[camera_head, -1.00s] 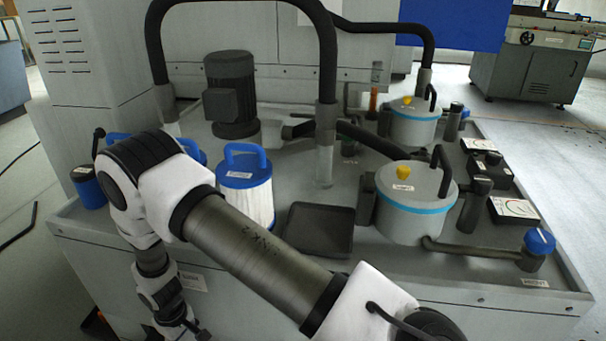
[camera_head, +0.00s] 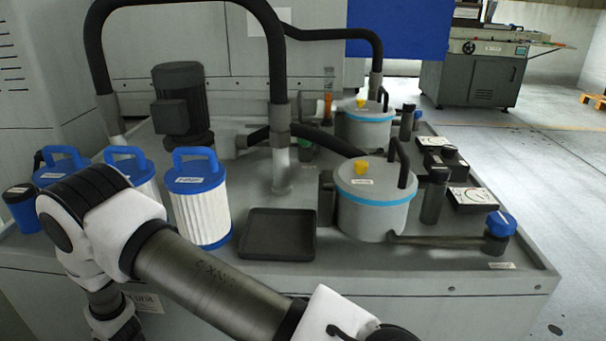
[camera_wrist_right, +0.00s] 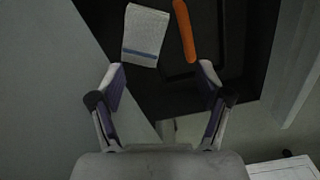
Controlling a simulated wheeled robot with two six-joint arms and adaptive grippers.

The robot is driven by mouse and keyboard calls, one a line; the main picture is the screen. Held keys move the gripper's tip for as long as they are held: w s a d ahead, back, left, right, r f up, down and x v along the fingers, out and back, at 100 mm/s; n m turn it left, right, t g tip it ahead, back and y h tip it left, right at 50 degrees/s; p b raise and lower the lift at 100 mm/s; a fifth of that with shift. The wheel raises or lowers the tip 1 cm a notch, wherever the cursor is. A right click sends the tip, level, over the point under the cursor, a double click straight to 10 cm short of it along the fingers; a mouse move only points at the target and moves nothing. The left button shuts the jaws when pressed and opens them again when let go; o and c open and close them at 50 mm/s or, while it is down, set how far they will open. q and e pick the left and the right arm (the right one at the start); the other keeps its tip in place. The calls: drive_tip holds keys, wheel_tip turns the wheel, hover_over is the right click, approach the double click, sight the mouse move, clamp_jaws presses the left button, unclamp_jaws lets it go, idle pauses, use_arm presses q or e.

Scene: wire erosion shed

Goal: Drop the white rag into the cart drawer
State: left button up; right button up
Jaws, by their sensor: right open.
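In the right wrist view a white rag (camera_wrist_right: 145,36) with a blue stripe lies flat against the dark interior of an open black compartment, which looks like the drawer (camera_wrist_right: 177,90). My right gripper (camera_wrist_right: 160,78) is open and empty, its fingers spread, with the rag beyond the fingertips and not between them. Whether the rag rests on the drawer floor is hard to tell in the dim picture. The head view shows neither the rag nor the drawer. One of my arms crosses its lower left, but no gripper fingers show there.
An orange bar (camera_wrist_right: 184,31) lies beside the rag. In the head view a grey machine top carries a shallow black tray (camera_head: 278,233), a white filter with a blue cap (camera_head: 200,205), a lidded pot (camera_head: 374,205) and a motor (camera_head: 180,105). Open floor lies to the right.

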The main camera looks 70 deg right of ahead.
wheel_tip(320, 180, up, 12)
idle(0.3)
idle(0.5)
